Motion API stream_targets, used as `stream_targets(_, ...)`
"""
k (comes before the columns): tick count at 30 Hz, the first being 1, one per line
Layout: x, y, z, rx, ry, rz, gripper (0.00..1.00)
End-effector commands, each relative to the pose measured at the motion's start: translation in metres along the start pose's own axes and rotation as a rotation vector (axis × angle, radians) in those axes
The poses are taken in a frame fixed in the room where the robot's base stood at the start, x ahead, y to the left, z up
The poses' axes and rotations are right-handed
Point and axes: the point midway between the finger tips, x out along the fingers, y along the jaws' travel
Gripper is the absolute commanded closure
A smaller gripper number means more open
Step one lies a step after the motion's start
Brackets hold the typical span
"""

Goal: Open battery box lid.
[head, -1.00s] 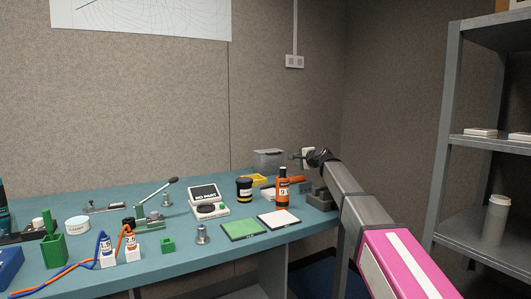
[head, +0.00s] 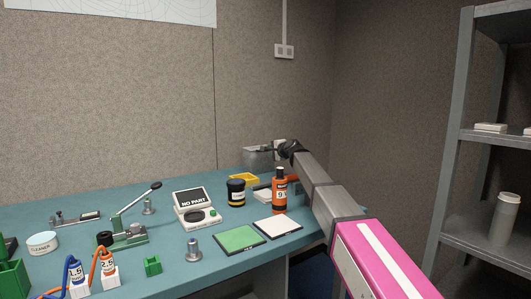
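No thing in the head view is clearly marked as the battery box. A grey box (head: 257,161) stands at the back right of the bench and may be it; its lid cannot be made out. My arm reaches in from the lower right. My gripper (head: 272,149) is small and dark at the arm's far end, overlapping the grey box's upper right in the picture. Whether it touches the box cannot be told, and its finger opening is too small to read.
In front of the grey box are a yellow tray (head: 244,179), a dark jar (head: 236,192) and an orange bottle (head: 280,191), close to my arm. A NO PART device (head: 196,208), green mat (head: 240,239) and white mat (head: 277,227) lie left. A metal shelf (head: 447,150) stands right.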

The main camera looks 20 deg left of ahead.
Motion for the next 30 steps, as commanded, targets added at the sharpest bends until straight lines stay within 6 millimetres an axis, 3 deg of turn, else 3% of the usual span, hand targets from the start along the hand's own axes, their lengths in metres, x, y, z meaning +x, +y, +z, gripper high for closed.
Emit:
stream_targets(3,0.026,-0.002,-0.001,0.0,0.0,0.0,0.66)
stream_targets(9,0.051,-0.001,-0.001,-0.001,0.0,0.0,0.66)
stream_targets(19,0.054,0.0,0.0,-0.001,0.0,-0.001,0.66)
stream_targets(20,0.054,0.0,0.0,0.0,0.0,-0.001,0.72)
stream_targets(22,0.054,0.0,0.0,0.0,0.0,-0.001,0.95)
stream_targets(23,0.054,0.0,0.0,0.0,0.0,-0.001,1.0)
stream_targets(30,0.054,-0.001,0.0,-0.001,0.0,0.004,1.0)
